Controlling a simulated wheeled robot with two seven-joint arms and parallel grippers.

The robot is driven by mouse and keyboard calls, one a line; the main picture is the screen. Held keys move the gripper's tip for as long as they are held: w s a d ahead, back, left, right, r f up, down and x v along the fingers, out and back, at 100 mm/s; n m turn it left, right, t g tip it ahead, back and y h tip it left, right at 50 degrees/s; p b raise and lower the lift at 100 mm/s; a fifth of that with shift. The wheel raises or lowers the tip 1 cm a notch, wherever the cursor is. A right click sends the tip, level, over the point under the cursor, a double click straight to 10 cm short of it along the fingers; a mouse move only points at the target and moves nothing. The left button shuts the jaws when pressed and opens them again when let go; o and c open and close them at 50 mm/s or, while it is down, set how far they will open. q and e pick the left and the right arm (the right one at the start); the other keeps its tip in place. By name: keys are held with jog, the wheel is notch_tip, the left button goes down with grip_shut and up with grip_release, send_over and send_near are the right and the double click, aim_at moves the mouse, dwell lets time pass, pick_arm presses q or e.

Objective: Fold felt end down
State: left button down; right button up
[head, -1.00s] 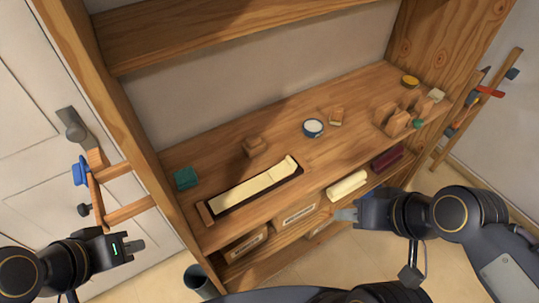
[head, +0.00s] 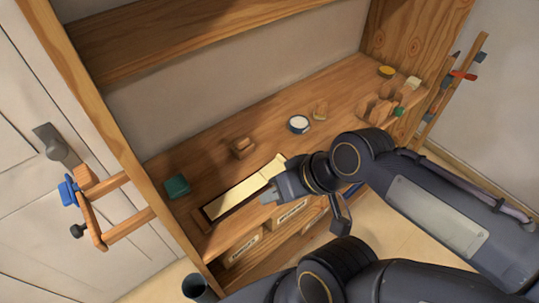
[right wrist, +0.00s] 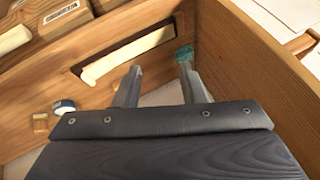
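A long cream strip (head: 238,194) lies in a dark-edged tray on the wooden shelf. A separate-looking cream section at its right end (head: 275,166) sits close to my right gripper. The strip also shows in the right wrist view (right wrist: 125,54). My right gripper (head: 266,198) is in front of the strip's right half in the head view. In the right wrist view my right gripper (right wrist: 157,72) has its two fingers apart with nothing between them. Contact with the strip cannot be told. My left gripper is out of view.
A teal block (head: 177,186), a small wooden block (head: 242,148) and a round blue-white tin (head: 299,124) stand on the shelf around the strip. Labelled drawers (head: 241,250) are below.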

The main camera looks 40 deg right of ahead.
jog(key=w+d+b, duration=0.1)
jog(key=d, duration=0.1)
jog(key=n+g+h+b, duration=0.3)
jog(key=g+h+b, duration=0.2)
jog(key=b, duration=0.7)
send_near(282, 158)
jog(key=f, duration=0.6)
jog(key=d+f, duration=0.1)
jog(key=f, duration=0.1)
jog(key=shift+w+f, duration=0.2)
jog(key=shift+w, duration=0.05)
grip_shut()
